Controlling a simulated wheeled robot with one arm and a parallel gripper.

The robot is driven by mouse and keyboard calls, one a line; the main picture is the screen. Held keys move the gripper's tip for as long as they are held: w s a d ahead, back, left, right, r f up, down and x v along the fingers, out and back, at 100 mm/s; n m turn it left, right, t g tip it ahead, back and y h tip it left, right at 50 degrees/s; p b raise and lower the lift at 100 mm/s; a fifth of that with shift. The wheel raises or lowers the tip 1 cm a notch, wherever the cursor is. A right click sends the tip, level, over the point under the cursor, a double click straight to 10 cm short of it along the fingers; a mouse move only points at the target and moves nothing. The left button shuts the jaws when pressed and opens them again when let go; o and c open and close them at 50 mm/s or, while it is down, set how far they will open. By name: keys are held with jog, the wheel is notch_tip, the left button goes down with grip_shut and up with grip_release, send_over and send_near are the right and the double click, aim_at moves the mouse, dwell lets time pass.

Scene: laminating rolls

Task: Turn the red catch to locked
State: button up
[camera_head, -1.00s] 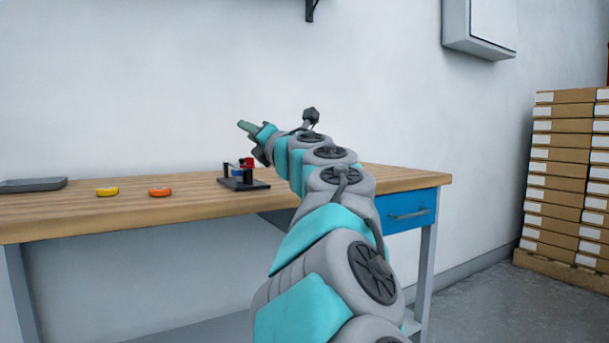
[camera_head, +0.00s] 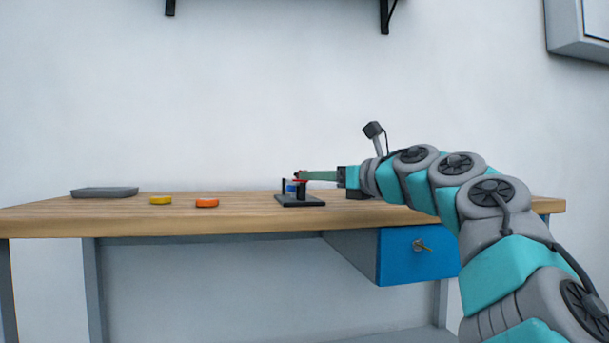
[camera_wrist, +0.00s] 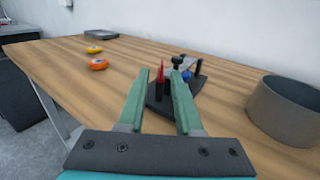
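The red catch (camera_wrist: 160,75) is a slim pointed red piece on a black post, on the black stand (camera_wrist: 152,112). The stand (camera_head: 305,202) is on the bench, and the catch (camera_head: 299,181) shows just under my fingertips in the head view. My gripper (camera_wrist: 159,72) has its two green fingers apart, with the catch in the gap between them in the wrist view. I cannot tell whether either finger touches it. In the head view my gripper (camera_head: 301,174) reaches in level from the right. A blue part (camera_head: 290,187) sits beside the catch.
A yellow roll (camera_head: 161,200) and an orange roll (camera_head: 207,203) lie left of the stand. A grey tray (camera_head: 104,192) is farther left. A blue drawer (camera_head: 405,255) is below the bench top.

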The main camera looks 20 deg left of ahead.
jog(key=shift+x, duration=0.75)
jog(key=shift+w+a+r, duration=0.2)
jog(key=shift+a+r, duration=0.05)
jog(key=shift+a, duration=0.2)
jog(key=shift+p+x, duration=0.45)
jog(key=shift+x, duration=0.6)
jog(key=shift+w+f, duration=0.1)
jog(key=shift+f, duration=0.05)
grip_shut()
